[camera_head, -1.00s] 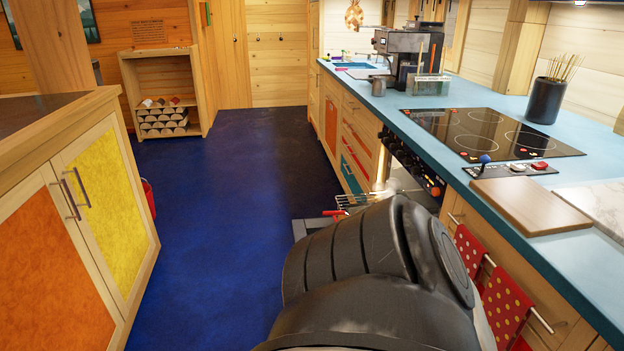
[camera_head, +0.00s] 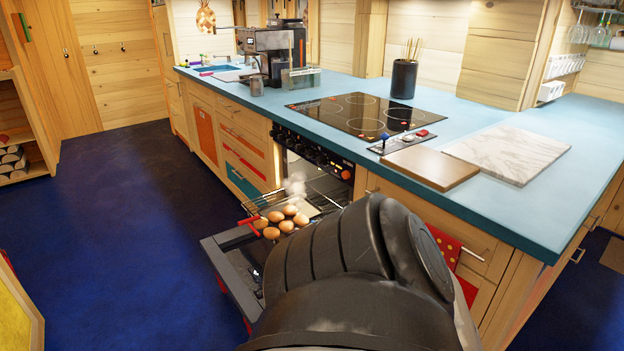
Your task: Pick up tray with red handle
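The tray (camera_head: 308,209) with a red handle (camera_head: 249,222) is at the front of the open oven (camera_head: 318,180), on or just above a wire rack; I cannot tell whether it rests there. Several round brown rolls or eggs (camera_head: 289,210) lie on it, and pale steam rises over it. One of my dark arms fills the lower middle of the view and hides the tray's near right side. Neither of my grippers shows, so I cannot see whether one touches the tray.
The oven door (camera_head: 218,262) hangs open below the tray. The blue counter (camera_head: 475,120) holds a cooktop (camera_head: 350,112), a wooden board (camera_head: 425,167), a marble slab (camera_head: 510,153) and a coffee machine (camera_head: 270,50). The blue floor (camera_head: 120,220) to the left is clear.

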